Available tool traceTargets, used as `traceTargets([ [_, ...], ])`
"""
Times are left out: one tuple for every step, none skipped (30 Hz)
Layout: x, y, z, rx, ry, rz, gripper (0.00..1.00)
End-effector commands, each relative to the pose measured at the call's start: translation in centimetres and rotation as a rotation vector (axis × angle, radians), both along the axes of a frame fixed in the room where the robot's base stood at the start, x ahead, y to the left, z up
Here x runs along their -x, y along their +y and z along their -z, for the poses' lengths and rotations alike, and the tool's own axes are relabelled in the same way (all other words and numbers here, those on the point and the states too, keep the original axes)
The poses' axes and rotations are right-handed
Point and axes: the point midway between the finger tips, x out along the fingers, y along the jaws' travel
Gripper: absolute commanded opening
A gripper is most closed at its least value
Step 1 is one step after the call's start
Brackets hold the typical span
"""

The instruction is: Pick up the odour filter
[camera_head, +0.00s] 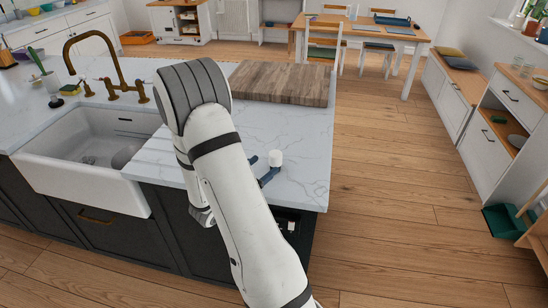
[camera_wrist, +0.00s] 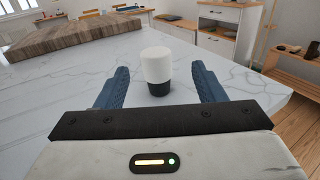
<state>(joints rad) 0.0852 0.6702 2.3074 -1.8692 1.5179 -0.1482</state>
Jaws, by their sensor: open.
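The odour filter, as I take it, is a small upright cylinder, white above with a dark base; in the wrist view the cylinder (camera_wrist: 157,69) stands on the marble counter. In the head view its white top (camera_head: 275,158) shows near the counter's right front part. My gripper (camera_wrist: 160,86) has blue fingers spread wide, one to each side of the cylinder, with gaps on both sides in the wrist view. In the head view my gripper (camera_head: 262,168) is partly hidden behind my arm, with a blue finger beside the cylinder.
A wooden butcher block (camera_head: 280,83) lies on the counter (camera_head: 312,135) behind the cylinder. A white sink (camera_head: 85,150) with a brass tap (camera_head: 105,65) is to the left. The counter's right edge is close by, with open wooden floor (camera_head: 400,190) beyond it.

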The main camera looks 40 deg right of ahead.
Motion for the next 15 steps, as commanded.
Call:
traceTargets([
  [-0.3,-0.3,0.0,0.005,0.006,-0.009,0.63],
  [-0.4,-0.5,0.1,0.007,0.008,-0.012,0.63],
  [-0.5,-0.9,0.1,0.008,0.009,-0.013,0.63],
  [-0.6,-1.2,0.1,0.008,0.009,-0.015,0.63],
  [-0.7,-1.6,0.1,0.008,0.009,-0.014,0.63],
  [-0.7,-2.0,0.1,0.007,0.009,-0.013,0.63],
  [-0.9,-2.3,0.1,0.007,0.009,-0.013,0.63],
  [-1.0,-2.6,0.1,0.007,0.009,-0.014,0.63],
  [-1.1,-3.1,0.1,0.007,0.009,-0.013,0.63],
  [-1.2,-3.5,0.1,0.006,0.009,-0.012,0.63],
  [-1.3,-3.8,0.2,0.006,0.010,-0.013,0.63],
  [-1.6,-4.5,0.2,0.006,0.009,-0.012,0.63],
  [-1.7,-4.9,0.2,0.006,0.009,-0.011,0.63],
  [-1.9,-5.3,0.3,0.006,0.010,-0.013,0.63],
  [-2.0,-5.9,0.3,0.006,0.008,-0.012,0.63],
])
